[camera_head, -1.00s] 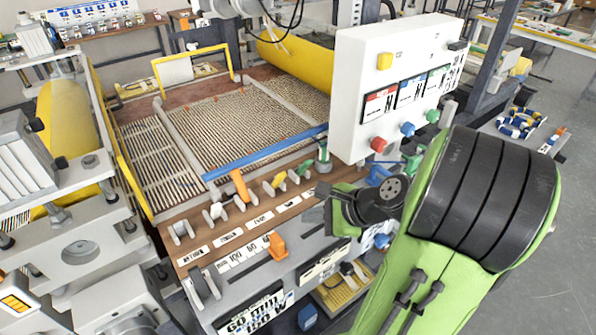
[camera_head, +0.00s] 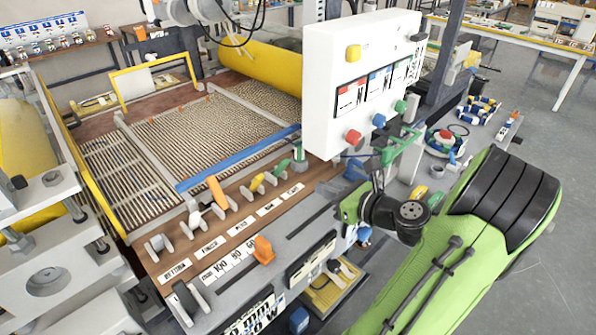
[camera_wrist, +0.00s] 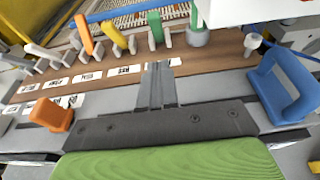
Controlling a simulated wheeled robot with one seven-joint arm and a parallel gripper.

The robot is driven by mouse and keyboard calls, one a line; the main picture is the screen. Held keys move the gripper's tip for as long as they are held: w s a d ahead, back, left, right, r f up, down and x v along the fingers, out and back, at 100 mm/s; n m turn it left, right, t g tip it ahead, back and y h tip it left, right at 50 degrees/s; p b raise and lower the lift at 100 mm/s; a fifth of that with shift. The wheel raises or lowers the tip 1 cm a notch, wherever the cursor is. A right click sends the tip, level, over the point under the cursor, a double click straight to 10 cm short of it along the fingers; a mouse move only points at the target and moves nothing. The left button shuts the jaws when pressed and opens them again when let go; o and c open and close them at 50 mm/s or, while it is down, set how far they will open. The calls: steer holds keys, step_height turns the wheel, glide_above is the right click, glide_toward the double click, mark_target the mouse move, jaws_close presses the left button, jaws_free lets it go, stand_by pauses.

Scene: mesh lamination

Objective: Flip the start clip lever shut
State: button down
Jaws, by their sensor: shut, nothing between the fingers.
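A row of small levers in clips stands along the wooden strip of the machine: a white lever (camera_head: 196,217), an orange lever (camera_head: 217,192), a yellow lever (camera_head: 257,182) and a green lever (camera_head: 283,168). I cannot tell from the blurred labels which is the start clip. The wrist view shows the orange lever (camera_wrist: 84,35), yellow lever (camera_wrist: 115,38) and green lever (camera_wrist: 155,30) standing raised. My gripper (camera_wrist: 158,66) is shut and empty, its tips below the green lever in that view and apart from it. In the head view its fingers are hard to make out beside the control box.
A white control box (camera_head: 340,80) with coloured buttons rises behind the gripper. A blue handle (camera_wrist: 283,90) stands right of the fingers. An orange slider knob (camera_head: 263,249) sits on the front panel. A blue bar (camera_head: 235,160) crosses the mesh bed.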

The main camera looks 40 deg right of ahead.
mark_target(287, 165)
steer(key=x, duration=0.6)
steer(key=shift+f+b, duration=0.1)
steer(key=shift+b, duration=0.25)
steer(key=shift+w+r+p, duration=0.15)
steer(key=shift+w+r, duration=0.4)
steer(key=shift+w, duration=0.35)
steer(key=shift+w+r+p, duration=0.15)
steer(key=shift+w+r, duration=0.35)
steer(key=shift+w, duration=0.35)
steer(key=shift+r, duration=0.1)
